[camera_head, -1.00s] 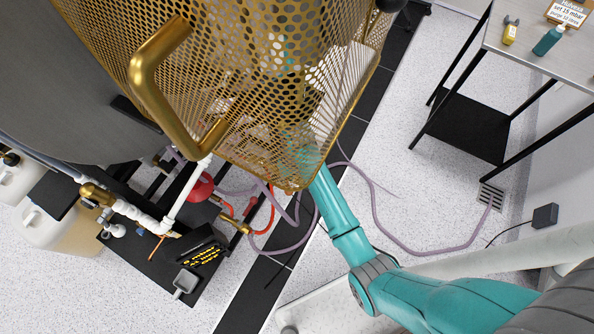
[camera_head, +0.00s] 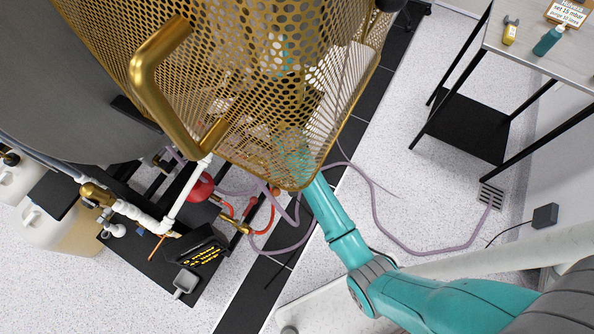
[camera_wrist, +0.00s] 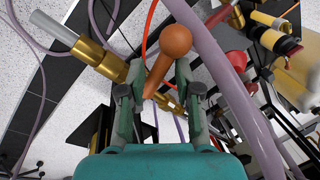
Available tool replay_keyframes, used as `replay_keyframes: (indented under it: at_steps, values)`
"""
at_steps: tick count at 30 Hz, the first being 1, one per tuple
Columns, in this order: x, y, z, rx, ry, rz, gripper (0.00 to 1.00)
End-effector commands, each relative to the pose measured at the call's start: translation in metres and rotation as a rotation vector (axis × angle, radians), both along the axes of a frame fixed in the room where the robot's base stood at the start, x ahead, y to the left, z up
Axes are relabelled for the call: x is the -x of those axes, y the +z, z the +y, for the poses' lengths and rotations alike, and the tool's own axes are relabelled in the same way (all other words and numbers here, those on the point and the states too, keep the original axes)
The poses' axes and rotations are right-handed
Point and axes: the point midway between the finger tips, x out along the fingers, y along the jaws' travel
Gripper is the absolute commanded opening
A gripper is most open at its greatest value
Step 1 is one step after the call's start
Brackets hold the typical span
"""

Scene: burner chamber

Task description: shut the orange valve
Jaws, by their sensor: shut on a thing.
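The orange valve's handle (camera_wrist: 176,41) shows in the wrist view as a lever with a round knob. Its stem slants down to the left between the fingers of my gripper (camera_wrist: 157,72). My gripper is shut on this handle, with the knob standing out beyond the fingertips. A brass pipe fitting (camera_wrist: 90,53) lies left of the handle. The lower end of the lever is partly hidden by the fingers.
A mauve hose (camera_wrist: 225,75) passes close to the right of the handle. The guard's thick brass handle (camera_head: 150,85) juts out at upper left. A red part (camera_head: 200,187) and white pipework (camera_head: 140,215) stand at left.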

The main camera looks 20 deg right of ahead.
Motion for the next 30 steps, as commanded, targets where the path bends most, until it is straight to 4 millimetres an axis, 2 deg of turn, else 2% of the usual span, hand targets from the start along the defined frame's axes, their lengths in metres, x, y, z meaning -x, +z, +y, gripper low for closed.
replay_keyframes:
  at_steps: [10,22,23,24,27,28,30]
  values:
    - [-0.005,0.003,0.004,-0.004,-0.014,-0.010,0.08]
    - [-0.021,0.005,0.019,-0.005,-0.196,-0.015,0.13]
    - [-0.022,0.005,0.019,-0.006,-0.200,-0.015,0.41]
    - [-0.022,0.005,0.019,-0.006,-0.199,-0.015,0.51]
    - [-0.021,0.005,0.019,-0.005,-0.198,-0.014,0.76]
    - [-0.021,0.004,0.018,-0.005,-0.198,-0.013,0.80]
    - [-0.020,0.004,0.018,-0.004,-0.199,-0.011,0.80]
